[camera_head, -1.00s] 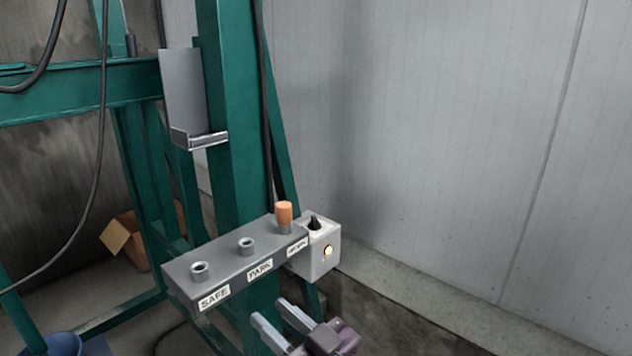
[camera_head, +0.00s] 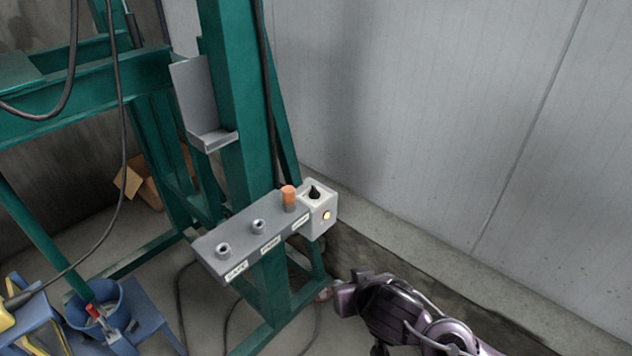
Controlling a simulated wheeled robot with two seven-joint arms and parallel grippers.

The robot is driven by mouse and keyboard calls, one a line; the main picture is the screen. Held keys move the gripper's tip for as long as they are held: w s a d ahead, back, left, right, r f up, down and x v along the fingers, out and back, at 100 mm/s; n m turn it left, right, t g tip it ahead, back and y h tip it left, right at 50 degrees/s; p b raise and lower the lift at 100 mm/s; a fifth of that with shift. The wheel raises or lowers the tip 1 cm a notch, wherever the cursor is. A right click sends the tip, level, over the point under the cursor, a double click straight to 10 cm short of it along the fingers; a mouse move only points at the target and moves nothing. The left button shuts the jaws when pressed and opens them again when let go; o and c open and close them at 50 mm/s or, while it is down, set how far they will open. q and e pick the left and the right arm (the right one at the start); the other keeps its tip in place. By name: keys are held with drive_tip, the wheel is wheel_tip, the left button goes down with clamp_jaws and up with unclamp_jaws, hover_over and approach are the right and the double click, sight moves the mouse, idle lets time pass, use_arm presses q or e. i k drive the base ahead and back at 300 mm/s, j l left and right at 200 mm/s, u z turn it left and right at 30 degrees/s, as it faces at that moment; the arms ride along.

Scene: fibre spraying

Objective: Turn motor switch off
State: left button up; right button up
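The motor switch is a black knob (camera_head: 314,192) on top of a small white box (camera_head: 320,222). My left gripper is not in view.
The grey bar (camera_head: 240,228) has sockets labelled SAFE and PARK, and an orange peg (camera_head: 289,196) stands in the socket nearest the box. A green frame (camera_head: 245,130) with hanging hoses stands behind. A blue bucket (camera_head: 75,312) holding a red-handled tool is lower left. The grey wall is right.

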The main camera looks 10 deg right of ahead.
sight(315, 194)
drive_tip(key=i+j, duration=0.1)
drive_tip(key=i, duration=0.9)
